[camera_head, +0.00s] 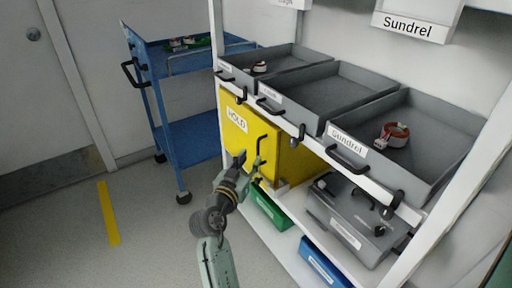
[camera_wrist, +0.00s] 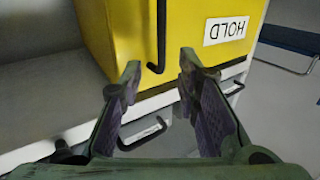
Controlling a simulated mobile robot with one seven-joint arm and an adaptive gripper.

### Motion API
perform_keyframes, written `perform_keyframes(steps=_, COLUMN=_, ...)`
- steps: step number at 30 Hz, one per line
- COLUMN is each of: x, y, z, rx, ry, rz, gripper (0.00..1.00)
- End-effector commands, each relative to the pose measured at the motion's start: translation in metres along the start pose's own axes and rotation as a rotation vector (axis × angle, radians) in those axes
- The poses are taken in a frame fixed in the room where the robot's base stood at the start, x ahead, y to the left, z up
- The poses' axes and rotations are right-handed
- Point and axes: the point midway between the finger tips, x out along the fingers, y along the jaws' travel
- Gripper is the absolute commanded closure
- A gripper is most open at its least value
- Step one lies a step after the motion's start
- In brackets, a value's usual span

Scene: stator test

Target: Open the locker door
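The yellow locker (camera_head: 241,143) with a HOLD label stands on the shelf unit below the grey trays, and its door looks shut. A black bar handle (camera_head: 262,148) is upright near the right edge of its front. My gripper (camera_head: 247,166) is close in front of the handle. In the wrist view the locker (camera_wrist: 120,35) appears upside down, with its handle (camera_wrist: 161,35) just ahead of and between the fingertips. My gripper (camera_wrist: 160,72) is open there, with nothing between its fingers. I see no contact with the handle.
Grey trays (camera_head: 330,92) with black handles sit above the locker. A grey case (camera_head: 350,218), a green bin (camera_head: 268,207) and a blue bin (camera_head: 322,264) are on the lower shelf. A blue cart (camera_head: 190,135) stands to the left. The floor (camera_head: 150,235) at front left is clear.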

Motion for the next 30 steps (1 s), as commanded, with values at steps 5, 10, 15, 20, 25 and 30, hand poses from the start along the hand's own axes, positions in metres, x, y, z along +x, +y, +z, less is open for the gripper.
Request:
perform_keyframes(steps=5, x=0.035, y=0.000, z=-0.003, rx=0.000, ry=0.000, rz=0.001, gripper=0.70)
perform_keyframes(steps=10, x=0.055, y=-0.001, z=-0.002, rx=-0.001, ry=0.001, rz=-0.002, gripper=0.70)
perform_keyframes(steps=15, x=0.063, y=-0.001, z=-0.001, rx=0.001, ry=0.001, rz=-0.003, gripper=0.70)
perform_keyframes(steps=20, x=0.064, y=-0.001, z=-0.001, rx=0.001, ry=0.001, rz=-0.003, gripper=0.70)
perform_keyframes(steps=25, x=0.063, y=-0.001, z=-0.001, rx=0.001, ry=0.001, rz=-0.003, gripper=0.76)
perform_keyframes(steps=30, x=0.063, y=-0.001, z=-0.001, rx=0.001, ry=0.001, rz=-0.004, gripper=0.88)
